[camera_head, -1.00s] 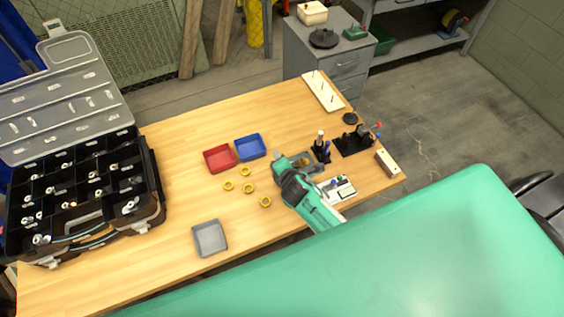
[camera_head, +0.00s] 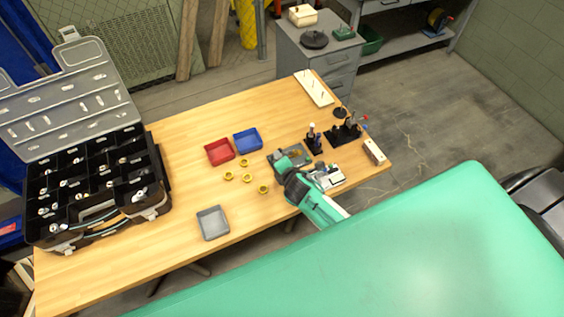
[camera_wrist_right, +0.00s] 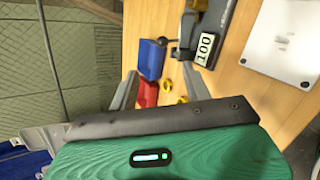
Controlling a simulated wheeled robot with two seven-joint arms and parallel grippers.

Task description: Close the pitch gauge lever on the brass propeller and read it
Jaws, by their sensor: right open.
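A grey gauge fixture (camera_head: 283,157) with a small brass piece, apparently the propeller (camera_head: 295,153), sits near the right part of the table in the head view. My right gripper (camera_head: 284,166) is at its near edge, partly covering it; contact cannot be told. In the wrist view the right gripper (camera_wrist_right: 160,90) is open, its fingers apart with nothing held. A dark gauge body with a display (camera_wrist_right: 205,48) reading 100 lies beyond the right finger. A dark knob (camera_wrist_right: 173,53), possibly the lever's, shows beside it. The propeller is not clear there. My left gripper is not in view.
A blue bin (camera_head: 247,141), a red bin (camera_head: 219,152) and several brass rings (camera_head: 246,177) lie left of the fixture. A grey tray (camera_head: 213,223) is nearer. Black stands (camera_head: 343,134) and a white device (camera_head: 328,176) stand close on the right. An open organizer case (camera_head: 95,190) fills the left end.

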